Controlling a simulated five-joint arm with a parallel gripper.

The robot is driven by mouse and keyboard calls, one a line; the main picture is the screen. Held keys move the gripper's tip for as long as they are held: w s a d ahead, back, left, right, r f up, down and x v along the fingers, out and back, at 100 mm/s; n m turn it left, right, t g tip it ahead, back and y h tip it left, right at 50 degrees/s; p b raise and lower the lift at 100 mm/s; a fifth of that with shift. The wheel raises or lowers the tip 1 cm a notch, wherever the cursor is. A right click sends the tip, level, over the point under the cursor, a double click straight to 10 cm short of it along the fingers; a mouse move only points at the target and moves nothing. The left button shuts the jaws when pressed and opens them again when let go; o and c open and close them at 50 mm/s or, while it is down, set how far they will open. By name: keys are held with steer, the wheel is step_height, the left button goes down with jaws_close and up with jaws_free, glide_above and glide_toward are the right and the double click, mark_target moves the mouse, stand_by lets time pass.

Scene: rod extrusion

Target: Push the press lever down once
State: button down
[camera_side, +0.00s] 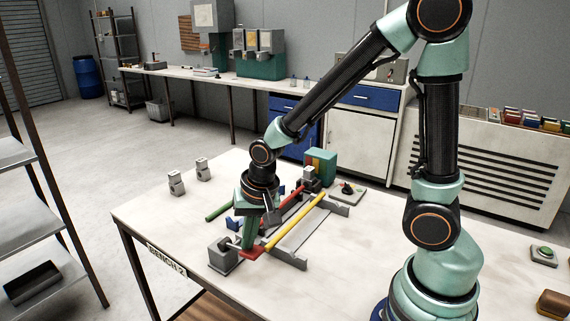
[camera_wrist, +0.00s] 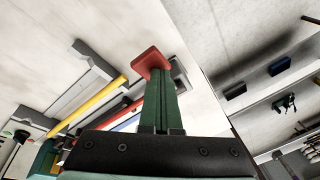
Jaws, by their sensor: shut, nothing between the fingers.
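My gripper (camera_side: 248,241) points down near the front left of the rod fixture, its green fingers closed together. In the wrist view the shut fingers (camera_wrist: 160,104) reach up to a flat red pad (camera_wrist: 152,62), which overlaps their tips. The red pad also shows in the side view (camera_side: 252,252), directly below the fingertips; I cannot tell whether they touch it. A red bar (camera_side: 292,199) runs behind my gripper toward the back of the fixture. Which red part is the press lever, and whether the pad joins the bar, is hidden by my gripper.
A yellow rod (camera_side: 293,222) lies across grey supports (camera_side: 289,259) to the right. A grey block (camera_side: 222,256) stands left of the pad, and a green rod (camera_side: 219,211) is behind it. Two small grey pieces (camera_side: 176,183) stand at the back left.

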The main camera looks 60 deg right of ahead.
mark_target(232, 245)
steer(key=shift+w+r, duration=0.6)
steer(key=shift+r, duration=0.35)
steer(key=shift+w+r, duration=0.6)
steer(key=shift+r, duration=0.35)
steer(key=w+r, duration=0.1)
steer(key=r, duration=0.1)
steer(key=w+r, duration=0.1)
steer(key=r, duration=0.1)
steer(key=shift+w+r, duration=0.1)
steer(key=shift+w, duration=0.2)
steer(key=s+d+r+n+t, duration=0.1)
steer(key=s+d+r+n, duration=0.1)
steer(key=s+r+n, duration=0.1)
steer(key=s+d+r+n+t, duration=0.1)
steer(key=s+d+r+n, duration=0.1)
steer(key=s+n, duration=0.3)
steer(key=s+r, duration=0.1)
steer(key=s, duration=0.2)
steer(key=shift+s+d+r+t, duration=0.25)
steer(key=shift+r+t, duration=0.05)
steer(key=shift+t, duration=0.1)
